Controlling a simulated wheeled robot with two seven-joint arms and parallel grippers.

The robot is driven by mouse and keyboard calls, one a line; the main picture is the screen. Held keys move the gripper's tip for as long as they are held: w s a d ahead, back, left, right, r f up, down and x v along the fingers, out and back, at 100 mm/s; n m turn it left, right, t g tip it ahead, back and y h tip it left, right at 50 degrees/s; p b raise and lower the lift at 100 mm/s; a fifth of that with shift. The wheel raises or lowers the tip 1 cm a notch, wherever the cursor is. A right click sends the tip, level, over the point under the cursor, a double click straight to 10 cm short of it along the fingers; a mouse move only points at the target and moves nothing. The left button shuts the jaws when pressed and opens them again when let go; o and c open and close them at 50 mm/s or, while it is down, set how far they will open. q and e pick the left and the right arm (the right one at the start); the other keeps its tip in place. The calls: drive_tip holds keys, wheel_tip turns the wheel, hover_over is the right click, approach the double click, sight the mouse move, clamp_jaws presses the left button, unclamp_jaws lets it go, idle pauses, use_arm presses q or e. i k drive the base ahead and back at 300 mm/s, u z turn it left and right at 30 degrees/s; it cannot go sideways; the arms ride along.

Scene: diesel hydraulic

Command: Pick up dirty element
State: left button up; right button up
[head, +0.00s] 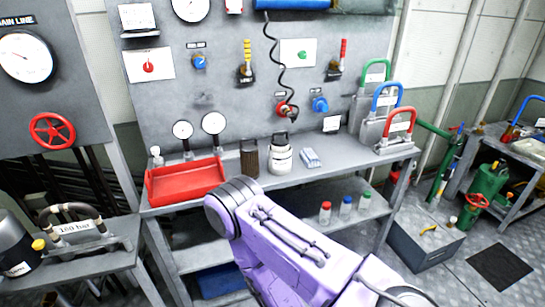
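A dark brown, ribbed cylinder (249,158) stands upright on the grey workbench (325,168). It looks like the dirty element, though no label on it can be read. A white canister with a dark top (281,156) stands just to its right. A red tray (186,181) lies to its left and looks empty. One purple arm of mine comes in from the lower right, and its rounded dark joint is in front of the bench edge, below the cylinder. Neither gripper's fingers can be seen.
A pale blue-white block (310,159) lies right of the canister. Frames with green, blue and red handles (397,128) stand at the bench's right end. Small capped bottles (346,206) stand on the lower shelf. A grey box (425,238) sits on the floor at right.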

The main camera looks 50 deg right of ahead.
sight(249, 151)
drive_tip(key=z, duration=1.6)
